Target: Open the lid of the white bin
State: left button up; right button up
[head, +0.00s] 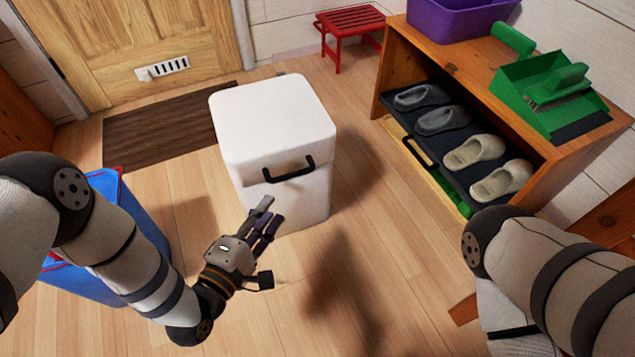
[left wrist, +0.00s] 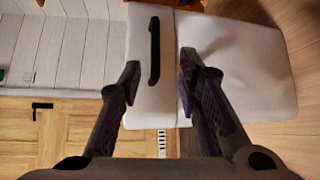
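The white bin (head: 275,135) stands upright on the wooden floor in the middle of the head view. Its lid (head: 270,110) is closed, with a black handle (head: 290,170) across its front edge. My left gripper (head: 269,213) is in front of the bin, below and a little left of the handle. In the left wrist view the gripper (left wrist: 160,72) is open and empty, its fingers apart. The handle (left wrist: 154,50) shows beyond and between the fingertips, without visible contact. My right arm comes in from the right; its gripper is not in view.
A blue box (head: 120,220) stands behind my left arm. A dark mat (head: 165,125) lies before the wooden door (head: 150,50). At right, a wooden shelf (head: 420,50) holds shoes, a green dustpan (head: 540,90) and a purple tub (head: 455,18). A red stool (head: 350,22) stands behind.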

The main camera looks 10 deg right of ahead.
aim_at(292, 173)
pick_arm(q)
jog(key=b+x, duration=0.2)
jog(key=x, duration=0.3)
jog(key=b+x, duration=0.2)
jog(key=x, duration=0.4)
jog(key=shift+w+r, duration=0.2)
jog(key=shift+w+d+r, duration=0.1)
jog(key=shift+w+d, duration=0.05)
jog(key=shift+w, duration=0.1)
pick_arm(e)
jog(key=s+f, duration=0.1)
jog(key=s+f+g, duration=0.1)
jog(key=shift+f, duration=0.35)
pick_arm(q)
jog(key=shift+c, duration=0.2)
grip_shut()
